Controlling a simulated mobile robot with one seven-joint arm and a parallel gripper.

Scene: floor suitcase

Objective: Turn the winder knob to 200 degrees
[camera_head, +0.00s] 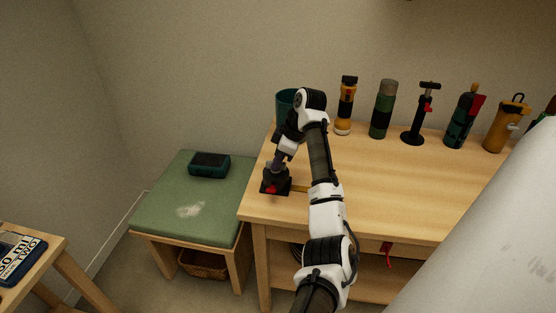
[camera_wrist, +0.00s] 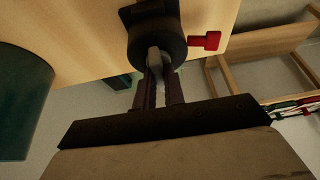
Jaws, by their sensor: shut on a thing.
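The winder (camera_head: 275,185) is a small black device with a red part, standing at the left end of the wooden table. In the wrist view its round black body (camera_wrist: 157,40) shows at the top centre, with a red piece (camera_wrist: 205,41) sticking out to the right. A grey bar-shaped winder knob (camera_wrist: 154,62) sits on the face of this body. My gripper (camera_wrist: 160,76) is shut on the knob, one finger on each side. In the head view my gripper (camera_head: 278,162) is just above the winder and partly hides it. No angle marks are readable.
A teal container (camera_head: 286,103) stands just behind my wrist; a teal shape (camera_wrist: 20,100) is at left in the wrist view. Several bottles and tools, including a yellow-black one (camera_head: 345,105), line the table's back. A green-cushioned bench (camera_head: 160,215) holds a dark box (camera_head: 209,165).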

